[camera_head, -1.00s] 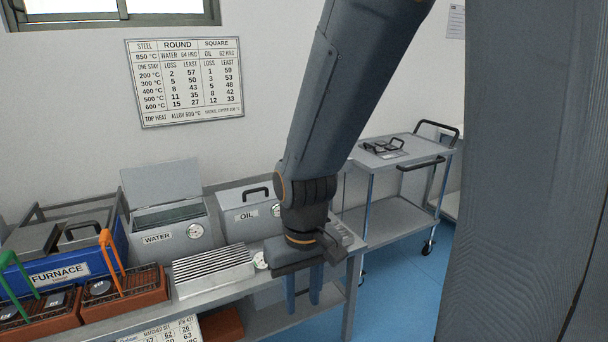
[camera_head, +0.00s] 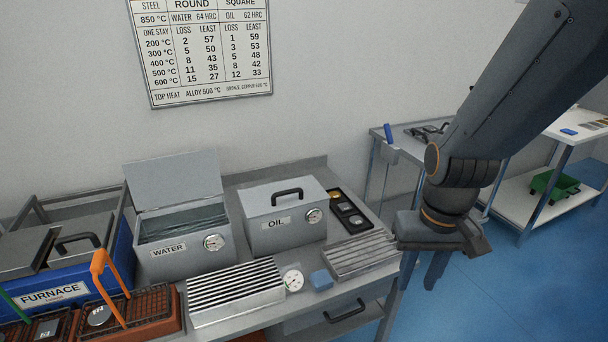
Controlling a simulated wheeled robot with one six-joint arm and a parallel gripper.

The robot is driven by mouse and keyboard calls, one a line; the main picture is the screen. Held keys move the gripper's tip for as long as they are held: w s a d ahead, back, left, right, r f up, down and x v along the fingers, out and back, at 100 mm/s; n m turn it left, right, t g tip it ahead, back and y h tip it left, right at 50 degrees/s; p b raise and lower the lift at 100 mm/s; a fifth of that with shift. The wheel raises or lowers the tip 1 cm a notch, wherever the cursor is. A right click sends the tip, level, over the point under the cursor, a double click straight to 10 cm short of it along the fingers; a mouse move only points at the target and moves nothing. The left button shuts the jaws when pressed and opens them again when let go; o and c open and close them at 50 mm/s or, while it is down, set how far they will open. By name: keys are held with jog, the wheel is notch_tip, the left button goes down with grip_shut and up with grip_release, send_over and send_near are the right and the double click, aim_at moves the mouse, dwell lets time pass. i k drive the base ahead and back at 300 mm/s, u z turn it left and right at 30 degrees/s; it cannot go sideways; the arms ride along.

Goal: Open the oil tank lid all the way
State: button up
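The oil tank (camera_head: 287,230) is a grey box labelled OIL with a round dial on its front. Its flat lid (camera_head: 262,198) is shut, with a black bar handle (camera_head: 287,194) on top. My gripper (camera_head: 434,272) hangs fingers down to the right of the tank, well apart from it, past the bench's right end. It holds nothing that I can see. Its fingers partly overlap in this view; a gap between them showed a second ago.
The water tank (camera_head: 190,244) left of the oil tank has its lid (camera_head: 175,178) raised. A blue furnace (camera_head: 57,294) stands at far left. A black tray (camera_head: 349,214) is beside the oil tank.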

aim_at(267, 199)
jog(key=u, duration=0.45)
jog(key=i, duration=0.9)
jog(key=u, duration=0.75)
